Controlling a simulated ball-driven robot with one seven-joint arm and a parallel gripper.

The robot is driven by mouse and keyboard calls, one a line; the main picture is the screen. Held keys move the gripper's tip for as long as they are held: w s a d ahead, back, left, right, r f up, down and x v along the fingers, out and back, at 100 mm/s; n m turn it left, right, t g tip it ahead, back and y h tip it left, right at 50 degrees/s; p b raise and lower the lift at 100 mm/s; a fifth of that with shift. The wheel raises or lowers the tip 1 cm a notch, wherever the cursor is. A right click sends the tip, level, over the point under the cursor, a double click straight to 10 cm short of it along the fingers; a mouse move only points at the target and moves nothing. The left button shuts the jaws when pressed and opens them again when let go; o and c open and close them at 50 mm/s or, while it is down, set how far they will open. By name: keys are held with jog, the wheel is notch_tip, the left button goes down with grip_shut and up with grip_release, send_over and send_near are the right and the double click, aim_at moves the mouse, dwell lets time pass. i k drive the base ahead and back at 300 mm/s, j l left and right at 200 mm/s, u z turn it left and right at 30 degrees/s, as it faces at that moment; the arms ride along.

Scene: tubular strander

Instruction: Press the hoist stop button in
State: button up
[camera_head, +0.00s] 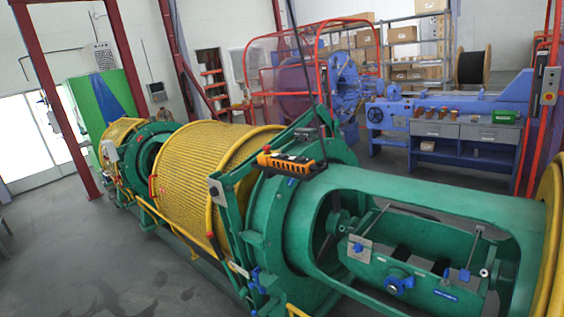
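A yellow-orange hoist pendant (291,163) with dark buttons hangs on a black cable in front of the green strander frame, just right of the middle. It lies tilted, nearly level, in the picture. A small red spot at its left end looks like the stop button (266,149). It is too small to tell whether it is pressed in. My gripper is not in view, so I cannot see its opening or anything in it.
The green strander (425,201) with its yellow mesh guard (195,165) fills the middle and right. A blue workbench (478,135) stands behind it, with a red post (537,110) at right. Bare grey floor (70,260) lies at lower left.

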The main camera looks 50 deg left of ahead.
aim_at(267, 148)
jog(key=u, duration=1.3)
